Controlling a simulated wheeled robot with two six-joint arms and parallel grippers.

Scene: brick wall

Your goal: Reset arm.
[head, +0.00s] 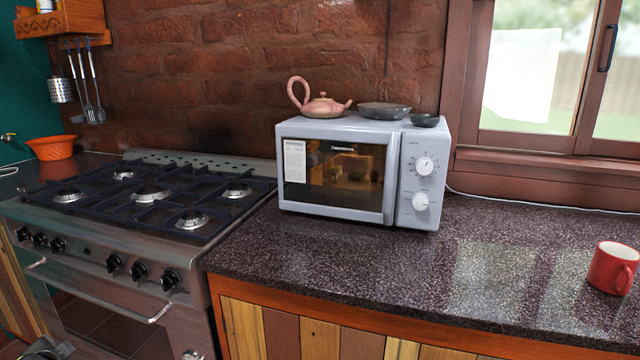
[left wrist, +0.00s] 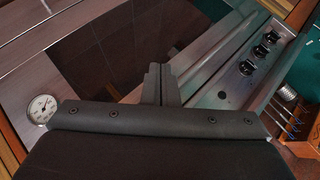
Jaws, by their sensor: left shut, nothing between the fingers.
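My left gripper (left wrist: 161,84) shows in the left wrist view with its two dark fingers together and nothing between them. It is in front of the stove's oven front, apart from the knobs, as far as I can tell. In the head view only a small grey piece, likely of my left arm, shows at the bottom left corner. My right gripper is in neither view.
A stove (head: 150,195) with knobs and an oven handle stands left. On the counter (head: 330,255) are a white microwave (head: 340,170), carrying a pink teapot (head: 320,104) and two dark bowls, and a red mug (head: 612,268). The counter between microwave and mug is clear.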

